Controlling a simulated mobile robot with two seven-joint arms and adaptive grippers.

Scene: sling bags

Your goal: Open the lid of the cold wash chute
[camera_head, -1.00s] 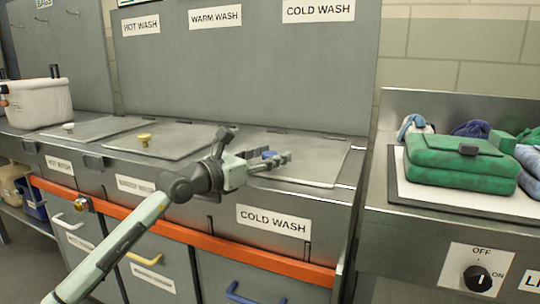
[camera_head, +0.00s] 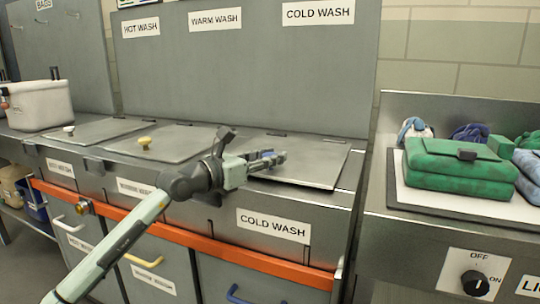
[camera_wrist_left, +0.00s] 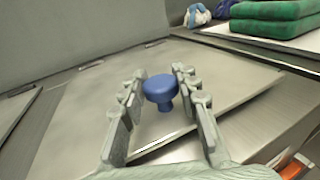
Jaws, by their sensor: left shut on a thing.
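The cold wash lid (camera_head: 312,165) is a flat grey metal panel on the counter top, behind the front label COLD WASH (camera_head: 273,225). It has a blue knob (camera_wrist_left: 159,90) near its front edge. The knob is mostly hidden by the fingers in the head view. My right gripper is not in view.
The warm wash lid (camera_head: 185,142) with a yellow knob (camera_head: 144,143) and the hot wash lid (camera_head: 105,130) lie flat to the left. A tall grey panel (camera_head: 250,75) stands behind. Green bags (camera_head: 455,175) lie on the right-hand counter. An orange rail (camera_head: 190,238) runs along the front.

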